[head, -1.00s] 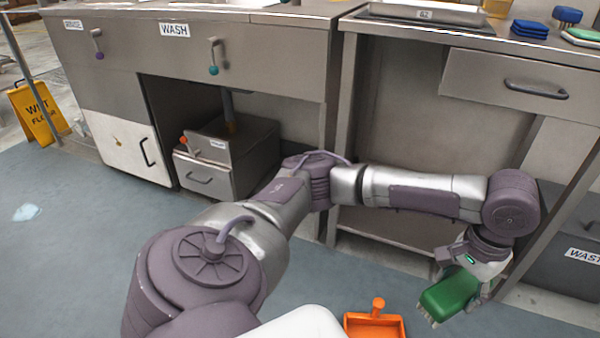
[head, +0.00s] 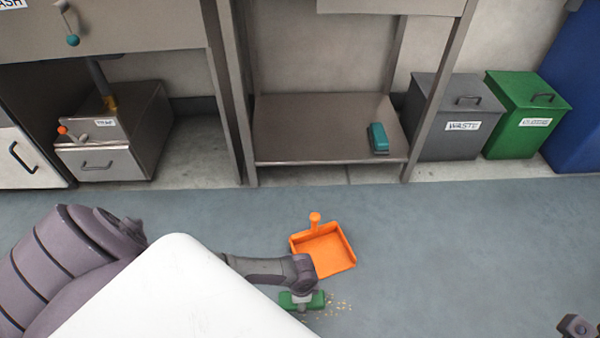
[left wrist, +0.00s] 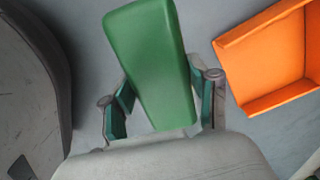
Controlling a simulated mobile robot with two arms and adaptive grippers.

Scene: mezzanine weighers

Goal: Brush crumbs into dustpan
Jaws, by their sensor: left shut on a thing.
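My left gripper (head: 303,292) is shut on the green brush (head: 287,301) and holds it low over the floor. The left wrist view also shows the green brush (left wrist: 150,55) between the two fingers of the gripper (left wrist: 163,100). Small yellowish crumbs (head: 340,306) lie scattered on the floor just right of the brush. The orange dustpan (head: 338,262) lies on the floor beyond the brush and crumbs, with its handle toward the bench. Part of it shows at the right of the left wrist view (left wrist: 262,65). I cannot see crumbs in the wrist view.
A steel bench with a low shelf (head: 310,146) stands behind, with a teal stapler-like object (head: 378,138) on it. A grey waste bin (head: 455,125) and a green bin (head: 525,115) stand at the right. The floor around the dustpan is clear.

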